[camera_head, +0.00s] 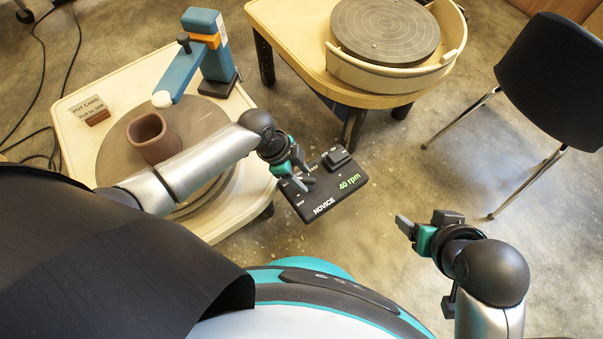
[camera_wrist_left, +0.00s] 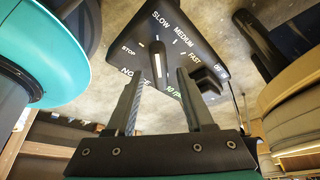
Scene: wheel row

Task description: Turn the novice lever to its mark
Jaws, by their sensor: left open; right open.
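The black NOVICE control box (camera_head: 318,208) hangs near the middle of the head view, with a green "40 rpm" readout. In the left wrist view its face (camera_wrist_left: 205,45) carries the words STOP, SLOW, MEDIUM and FAST around an arc of ticks. The dark novice lever (camera_wrist_left: 158,62), with a pale stripe, stands between the two fingers; its far end lies near the SLOW side of the arc. My left gripper (camera_head: 297,177) is open at the box, a finger on each side of the lever. I cannot tell whether either touches. My right gripper (camera_head: 424,225) is open and empty, away to the right.
A cream wheel table (camera_head: 72,150) at left bears a brown pot (camera_head: 152,140), a card (camera_head: 88,106) and a blue arm (camera_head: 178,75). A second wheel (camera_head: 385,30) stands at the back. A black chair (camera_head: 550,80) is at right. Floor between is clear.

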